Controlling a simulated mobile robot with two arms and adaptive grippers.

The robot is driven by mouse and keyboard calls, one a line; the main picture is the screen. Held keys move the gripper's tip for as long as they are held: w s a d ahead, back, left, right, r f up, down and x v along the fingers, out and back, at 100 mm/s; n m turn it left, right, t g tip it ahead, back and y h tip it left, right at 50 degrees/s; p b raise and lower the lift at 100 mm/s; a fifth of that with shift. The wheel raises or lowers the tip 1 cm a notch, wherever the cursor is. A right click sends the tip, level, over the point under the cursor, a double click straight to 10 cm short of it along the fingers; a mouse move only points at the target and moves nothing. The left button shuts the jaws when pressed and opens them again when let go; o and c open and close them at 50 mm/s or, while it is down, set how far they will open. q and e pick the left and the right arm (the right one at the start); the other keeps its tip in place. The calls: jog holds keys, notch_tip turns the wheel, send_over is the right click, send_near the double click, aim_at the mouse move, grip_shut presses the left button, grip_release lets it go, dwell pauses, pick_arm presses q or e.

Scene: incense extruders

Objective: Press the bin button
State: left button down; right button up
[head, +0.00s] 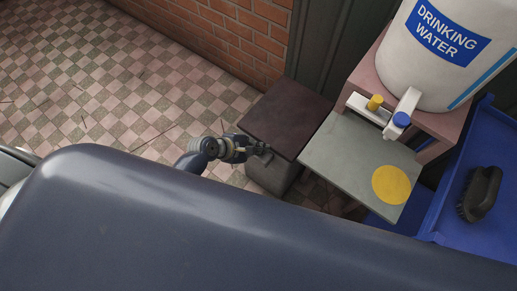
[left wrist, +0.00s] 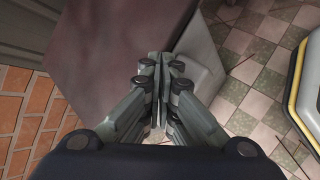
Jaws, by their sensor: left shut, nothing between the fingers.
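The box that looks like the bin has a dark brown top (head: 287,112) and a grey body (head: 268,177). It stands on the floor against the brick wall. Its brown top also shows in the left wrist view (left wrist: 112,45), with a light grey side (left wrist: 203,62) to the right. My left gripper (head: 264,151) is at the near edge of the brown top. Its fingers (left wrist: 161,62) are shut and empty, their tips over the edge between top and side in the wrist view. I cannot tell if they touch it. I cannot make out a button. My right gripper is not in view.
A white drinking water tank (head: 433,73) with yellow and blue taps stands on a pinkish stand (head: 437,125). A grey board (head: 345,158) with a yellow disc (head: 391,185) is below. A brush (head: 480,194) lies on a blue surface (head: 450,218). Checkered floor (head: 110,75) is open at left.

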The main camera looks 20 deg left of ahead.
pick_arm(q)
jog(key=shift+f, duration=0.65)
dwell(0.8)
jog(key=shift+r, duration=0.1)
jog(key=shift+r+p, duration=0.9)
jog(key=shift+p, duration=0.05)
jog(key=shift+r+p, duration=0.5)
jog(key=shift+p, duration=0.05)
notch_tip(320, 180, up, 4)
jog(key=p, duration=0.4)
jog(key=shift+p, duration=0.35)
